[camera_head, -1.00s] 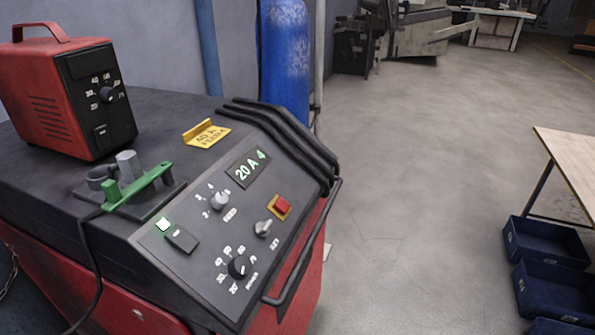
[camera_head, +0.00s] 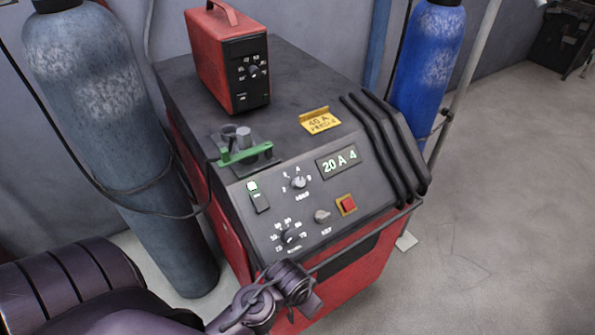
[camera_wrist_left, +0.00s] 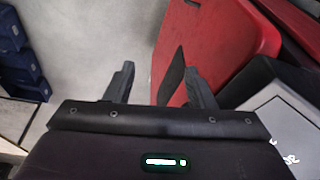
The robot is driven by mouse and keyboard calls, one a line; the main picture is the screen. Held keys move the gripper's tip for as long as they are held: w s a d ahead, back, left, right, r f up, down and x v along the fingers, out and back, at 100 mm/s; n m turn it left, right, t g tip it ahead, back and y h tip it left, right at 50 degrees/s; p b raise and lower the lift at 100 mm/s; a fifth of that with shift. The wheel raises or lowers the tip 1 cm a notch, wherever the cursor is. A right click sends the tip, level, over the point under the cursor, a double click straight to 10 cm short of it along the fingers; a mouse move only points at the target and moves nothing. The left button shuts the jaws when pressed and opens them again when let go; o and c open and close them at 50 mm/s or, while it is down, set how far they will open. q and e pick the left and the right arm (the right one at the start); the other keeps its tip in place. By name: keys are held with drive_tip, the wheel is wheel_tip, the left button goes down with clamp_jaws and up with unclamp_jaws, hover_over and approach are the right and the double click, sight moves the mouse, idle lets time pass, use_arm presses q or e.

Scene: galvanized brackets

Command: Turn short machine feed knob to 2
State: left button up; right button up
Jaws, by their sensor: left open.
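The low red machine with a dark top (camera_head: 318,75) stands in the middle of the head view. On its sloped panel, the feed knob (camera_head: 299,182) is pale grey inside an arc of small numerals. A black power knob (camera_head: 290,237) is lower left, and a small grey knob (camera_head: 322,216) is near a red button (camera_head: 346,204). My left gripper (camera_wrist_left: 157,75) is open and empty in the left wrist view. In the head view, my left arm's wrist is low in front of the panel, below the power knob.
A small red box with its own knob (camera_head: 253,70) sits on the machine top, near a green clamp (camera_head: 245,154) and a yellow plate (camera_head: 320,121). A grey cylinder (camera_head: 110,120) stands left, a blue one (camera_head: 425,75) behind right. A handle bar (camera_head: 370,238) runs along the panel's front.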

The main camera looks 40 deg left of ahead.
use_arm(q)
drive_tip(key=w+d+r+m+t+h+p, duration=0.2)
drive_tip(key=w+d+r+m+t, duration=0.2)
drive_tip(key=w+r+m, duration=0.65)
drive_tip(key=m+g+y+p, duration=0.2)
drive_tip(key=m+g, duration=0.1)
drive_tip(key=m, duration=0.3)
approach(299, 182)
drive_tip(key=f, duration=0.2)
drive_tip(key=b+x, duration=0.1)
drive_tip(key=x, duration=0.4)
drive_tip(key=shift+w+d+b, duration=0.1)
drive_tip(key=shift+w+b, duration=0.25)
drive_tip(key=shift+w, duration=0.05)
drive_tip(key=shift+w+f+p, duration=0.2)
drive_tip(key=shift+f+p, duration=0.05)
drive_tip(key=shift+p, duration=0.05)
drive_tip(key=shift+w+f, duration=0.1)
drive_tip(key=shift+f, duration=0.45)
use_arm(e)
drive_tip(key=shift+w+d+r, duration=0.1)
drive_tip(key=shift+d+r, duration=0.15)
drive_tip(key=shift+r, duration=0.4)
drive_tip(key=shift+d+r, duration=0.2)
drive_tip(key=shift+r, duration=0.45)
drive_tip(key=shift+w+d+r, duration=0.1)
drive_tip(key=shift+d+r, duration=0.15)
drive_tip(key=shift+r, duration=0.4)
